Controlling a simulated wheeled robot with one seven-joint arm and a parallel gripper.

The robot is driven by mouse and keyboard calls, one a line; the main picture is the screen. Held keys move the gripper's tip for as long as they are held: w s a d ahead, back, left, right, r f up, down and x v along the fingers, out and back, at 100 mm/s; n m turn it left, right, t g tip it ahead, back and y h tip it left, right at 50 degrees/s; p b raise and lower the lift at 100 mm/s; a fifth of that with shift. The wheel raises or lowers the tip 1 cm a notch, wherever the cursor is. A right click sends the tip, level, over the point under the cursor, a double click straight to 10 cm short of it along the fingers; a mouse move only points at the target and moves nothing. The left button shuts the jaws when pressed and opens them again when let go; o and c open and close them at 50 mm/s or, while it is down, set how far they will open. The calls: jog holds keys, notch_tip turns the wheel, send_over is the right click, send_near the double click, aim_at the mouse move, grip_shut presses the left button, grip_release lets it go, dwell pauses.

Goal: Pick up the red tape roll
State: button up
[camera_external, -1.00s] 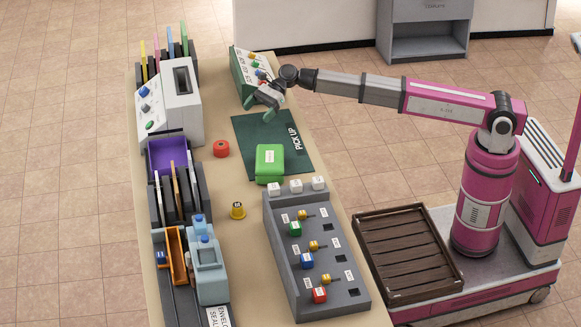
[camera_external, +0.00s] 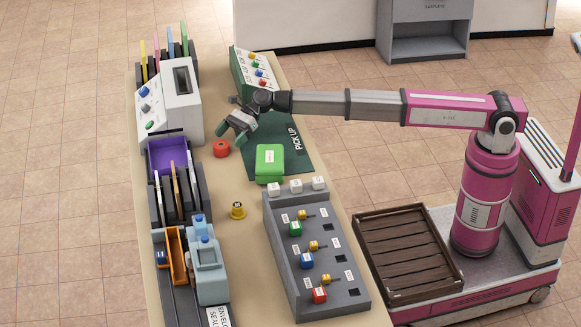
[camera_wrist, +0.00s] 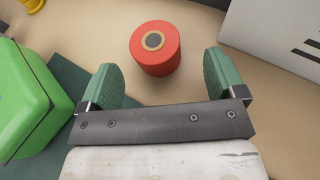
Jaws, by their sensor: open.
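The red tape roll (camera_external: 221,149) stands on the tan table, just left of the dark green mat. In the wrist view the red tape roll (camera_wrist: 155,48) shows its top with a dark centre and a tan ring. My gripper (camera_external: 235,133) is above the table, just above and slightly right of the roll in the external view. Its green fingers (camera_wrist: 160,75) are spread apart and empty, with the roll beyond the tips and roughly between them. They do not appear to touch it.
A green box (camera_external: 269,160) sits on the green mat (camera_external: 300,150), and its side also shows in the wrist view (camera_wrist: 25,105). A white-grey machine (camera_external: 180,105) and a purple tray (camera_external: 168,155) stand left. A yellow weight-like object (camera_external: 237,211) is nearer the front.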

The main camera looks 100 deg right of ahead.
aim_at(224, 142)
jog(key=x, duration=0.4)
jog(key=shift+w+a+r, duration=0.1)
jog(key=shift+a, duration=0.25)
jog(key=c, duration=1)
jog(key=shift+r, duration=0.1)
jog(key=shift+c, duration=0.2)
